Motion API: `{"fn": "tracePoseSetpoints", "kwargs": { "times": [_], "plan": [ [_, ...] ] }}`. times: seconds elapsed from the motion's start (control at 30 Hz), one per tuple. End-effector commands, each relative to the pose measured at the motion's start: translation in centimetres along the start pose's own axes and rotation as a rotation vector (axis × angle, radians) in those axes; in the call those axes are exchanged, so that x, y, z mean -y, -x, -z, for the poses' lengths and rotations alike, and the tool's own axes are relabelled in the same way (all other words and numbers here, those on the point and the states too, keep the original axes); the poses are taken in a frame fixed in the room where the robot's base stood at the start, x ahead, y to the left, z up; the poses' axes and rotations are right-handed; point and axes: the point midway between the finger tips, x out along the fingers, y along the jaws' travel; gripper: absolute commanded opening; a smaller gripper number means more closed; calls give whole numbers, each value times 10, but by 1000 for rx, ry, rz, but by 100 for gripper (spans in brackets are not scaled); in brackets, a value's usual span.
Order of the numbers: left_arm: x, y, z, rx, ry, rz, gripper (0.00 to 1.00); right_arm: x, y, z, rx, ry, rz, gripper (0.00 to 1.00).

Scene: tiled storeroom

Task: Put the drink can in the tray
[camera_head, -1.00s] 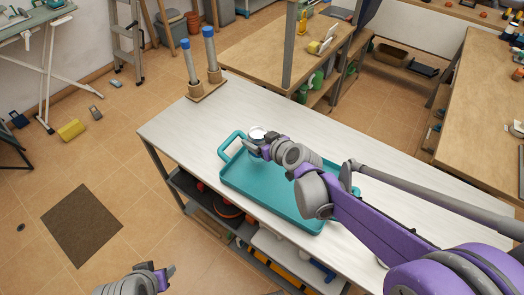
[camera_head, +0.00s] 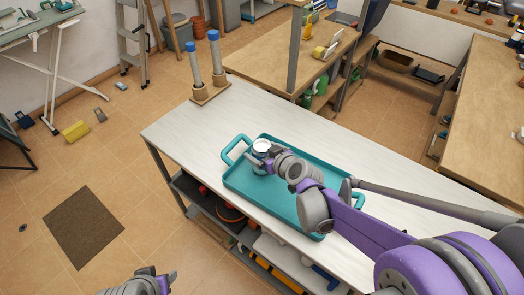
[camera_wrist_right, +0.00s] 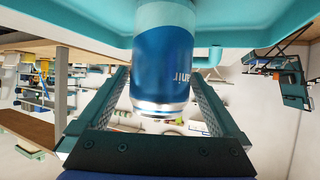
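The drink can (camera_head: 262,146) is upright over the left part of the teal tray (camera_head: 285,205), its pale top showing. In the right wrist view the can (camera_wrist_right: 163,65) is blue with a silver rim and sits between both fingers. My right gripper (camera_head: 265,157) is closed around the can; the right wrist view shows its fingers (camera_wrist_right: 163,85) at the can's two sides. I cannot tell whether the can's base touches the tray floor. My left gripper (camera_head: 163,277) is empty, low at the left, off the table, with its fingers apart.
The tray lies on a white table (camera_head: 200,135) with a shelf below. Two blue-topped posts (camera_head: 205,75) stand on a wooden base at the table's far left corner. The table left of the tray is clear. Wooden benches (camera_head: 270,50) stand behind.

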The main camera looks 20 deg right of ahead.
Motion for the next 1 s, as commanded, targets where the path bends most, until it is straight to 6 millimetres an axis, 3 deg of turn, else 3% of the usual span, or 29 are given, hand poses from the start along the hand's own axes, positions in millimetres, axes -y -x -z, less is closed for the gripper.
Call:
{"fn": "tracePoseSetpoints", "kwargs": {
  "times": [0.17, 0.7, 1.0],
  "plan": [
    [0, 3, 2, -1, 0, 0, 50, 0, 5, 4, 0, 0, -1, 100],
    [0, 20, 11, -7, 0, 0, 50, -1, 103, 4, -1, -2, -3, 100],
    [0, 23, 13, -8, 0, 0, 50, 8, 126, -3, 29, -9, 14, 100]
  ]
}}
